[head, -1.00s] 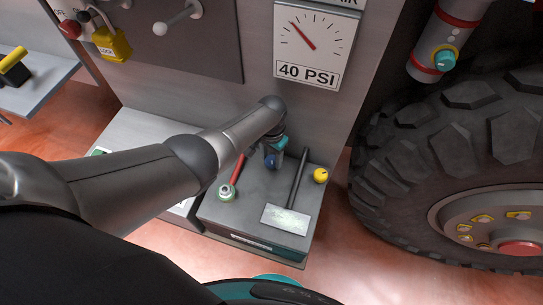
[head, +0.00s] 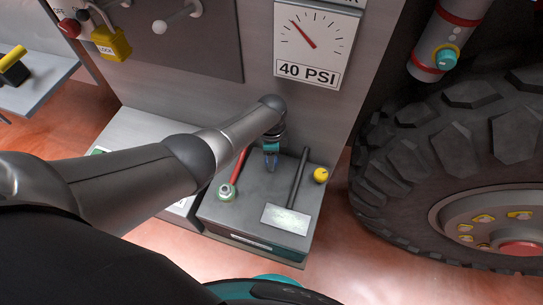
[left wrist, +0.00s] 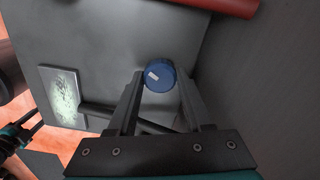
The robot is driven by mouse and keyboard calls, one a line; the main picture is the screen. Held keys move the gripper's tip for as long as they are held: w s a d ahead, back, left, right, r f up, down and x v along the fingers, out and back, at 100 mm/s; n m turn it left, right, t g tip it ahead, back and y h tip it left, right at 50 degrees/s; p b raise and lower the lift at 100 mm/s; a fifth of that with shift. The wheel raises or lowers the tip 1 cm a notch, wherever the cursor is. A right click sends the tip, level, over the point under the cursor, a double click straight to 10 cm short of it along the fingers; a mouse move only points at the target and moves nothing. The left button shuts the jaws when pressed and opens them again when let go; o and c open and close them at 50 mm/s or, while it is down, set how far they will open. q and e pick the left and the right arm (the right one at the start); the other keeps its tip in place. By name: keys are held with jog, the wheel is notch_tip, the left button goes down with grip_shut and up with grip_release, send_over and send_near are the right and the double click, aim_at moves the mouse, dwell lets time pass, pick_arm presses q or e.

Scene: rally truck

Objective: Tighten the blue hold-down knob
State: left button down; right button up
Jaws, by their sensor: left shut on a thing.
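The blue knob (left wrist: 159,77), round with a small pale mark on its face, sits between the tips of my left gripper (left wrist: 160,88) in the left wrist view. The fingers are shut on its sides. In the head view my left gripper (head: 271,160) points down at the grey box top (head: 252,205), between a red-handled tool and a hammer, and mostly hides the knob. A teal and dark part at the left edge of the left wrist view looks like my right gripper (left wrist: 36,122); its jaw state is unclear.
The red-handled tool (head: 228,190) lies left of the gripper. The hammer (head: 286,219) and a yellow ball-like knob (head: 320,175) are on its right. A grey panel with a 40 PSI gauge (head: 314,45) rises behind. A big tyre (head: 400,170) stands to the right.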

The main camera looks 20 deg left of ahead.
pick_arm(q)
jog(key=m, duration=0.3)
jog(key=shift+w+r+m, duration=0.25)
jog(key=shift+m, duration=0.05)
jog(key=shift+m+b, duration=0.35)
jog(key=shift+m, duration=1.45)
jog(key=c, duration=0.7)
grip_release()
jog(key=shift+c, duration=0.2)
jog(key=o, duration=0.4)
jog(key=shift+s+f, duration=0.1)
jog(key=shift+s, duration=0.1)
jog(key=shift+o, duration=0.2)
